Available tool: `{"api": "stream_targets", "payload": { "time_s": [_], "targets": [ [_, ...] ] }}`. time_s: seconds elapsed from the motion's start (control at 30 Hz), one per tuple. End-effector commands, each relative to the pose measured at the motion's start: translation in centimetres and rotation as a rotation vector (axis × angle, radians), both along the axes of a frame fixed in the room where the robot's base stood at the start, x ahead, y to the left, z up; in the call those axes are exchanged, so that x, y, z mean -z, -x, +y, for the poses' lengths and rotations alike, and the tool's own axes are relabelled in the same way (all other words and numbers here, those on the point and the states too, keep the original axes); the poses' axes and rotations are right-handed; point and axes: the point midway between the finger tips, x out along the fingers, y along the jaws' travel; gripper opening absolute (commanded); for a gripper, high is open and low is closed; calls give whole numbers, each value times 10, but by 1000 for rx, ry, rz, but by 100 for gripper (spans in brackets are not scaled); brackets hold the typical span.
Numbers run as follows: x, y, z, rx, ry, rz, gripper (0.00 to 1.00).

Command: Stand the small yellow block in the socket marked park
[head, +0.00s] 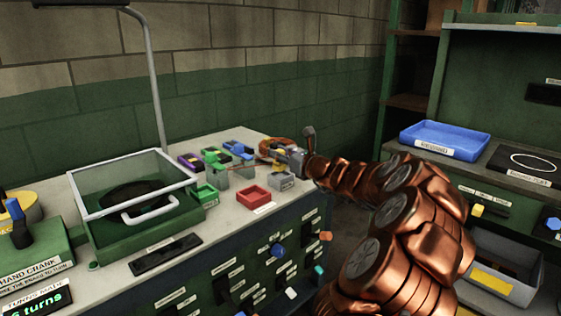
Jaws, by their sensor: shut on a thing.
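My gripper (268,153) is at the far right part of the workbench, reached from the right by my copper arm. It is shut on a small yellow thing that looks like the small yellow block, mostly hidden by the fingers. The gripper is just behind a small grey open box (281,181) with a label on its front. The label is too small to read, so I cannot tell which holder is marked park. Whether the held thing touches anything below is not clear.
A red tray (254,194) and a green box (206,194) stand left of the grey box. Purple (190,161), green and blue (238,147) pieces stand close to the gripper's left. A glass-lidded green case (133,190) fills the bench's middle. Shelves with a blue tray (443,138) are at right.

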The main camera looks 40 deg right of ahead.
Motion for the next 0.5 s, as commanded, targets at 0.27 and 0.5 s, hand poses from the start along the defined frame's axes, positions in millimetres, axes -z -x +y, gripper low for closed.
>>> {"api": "stream_targets", "payload": {
  "time_s": [0.27, 0.5],
  "targets": [
    [2, -10, -14, 1, 0, 0, 0],
    [16, -14, -19, -1, -3, 1, 0]
  ]
}}
